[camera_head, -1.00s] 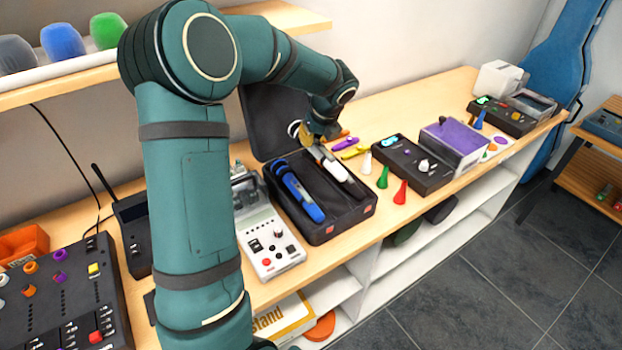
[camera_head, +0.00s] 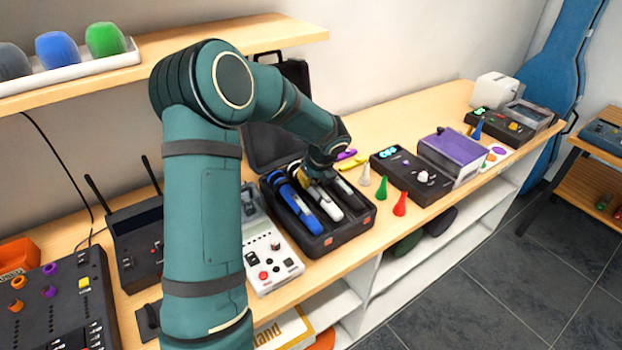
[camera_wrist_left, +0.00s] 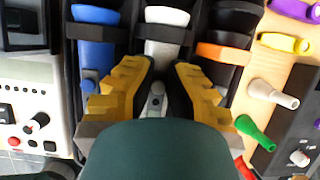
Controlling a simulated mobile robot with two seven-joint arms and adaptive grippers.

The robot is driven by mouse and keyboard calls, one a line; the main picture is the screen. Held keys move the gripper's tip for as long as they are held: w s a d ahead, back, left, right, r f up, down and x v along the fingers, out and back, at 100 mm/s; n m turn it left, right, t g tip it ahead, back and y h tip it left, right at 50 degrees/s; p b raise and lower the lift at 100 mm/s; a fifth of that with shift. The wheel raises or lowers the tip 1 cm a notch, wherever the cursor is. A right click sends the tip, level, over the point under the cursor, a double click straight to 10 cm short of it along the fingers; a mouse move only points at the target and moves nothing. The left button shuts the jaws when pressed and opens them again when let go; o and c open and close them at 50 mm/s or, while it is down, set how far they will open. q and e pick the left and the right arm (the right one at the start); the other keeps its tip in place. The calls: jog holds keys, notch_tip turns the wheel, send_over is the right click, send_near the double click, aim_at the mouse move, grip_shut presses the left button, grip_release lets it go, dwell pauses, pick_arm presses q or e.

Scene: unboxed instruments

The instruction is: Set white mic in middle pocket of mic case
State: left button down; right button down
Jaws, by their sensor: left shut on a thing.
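The mic case (camera_head: 347,234) lies open on the bench, its dark lid (camera_head: 272,148) raised at the back. A blue mic (camera_head: 301,211) lies in its left pocket, and a dark mic lies in its right pocket. The white mic (camera_head: 329,207) is between them, lined up with the middle pocket; I cannot tell whether it rests on the pocket floor. My left gripper (camera_head: 316,174) is over the case, shut on the white mic. In the left wrist view its yellow fingers (camera_wrist_left: 160,76) stand either side of the white mic (camera_wrist_left: 164,48). My right gripper is not in view.
A white device (camera_head: 270,262) sits close left of the case. Small white, green and red cones and a black control box (camera_head: 412,175) stand to the right. A purple-topped box (camera_head: 452,152) is beyond. A mixer (camera_head: 60,300) is at front left.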

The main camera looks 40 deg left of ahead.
aim_at(321, 192)
pick_arm(q)
jog(key=c, duration=1.1)
grip_release()
jog(key=shift+f, duration=0.1)
jog(key=shift+c, duration=0.2)
jog(key=shift+r, duration=0.25)
jog(key=p+v, duration=0.1)
jog(key=v, duration=1.1)
jog(key=shift+p, duration=0.4)
jog(key=shift+d+f, duration=0.1)
jog(key=shift+f, duration=0.05)
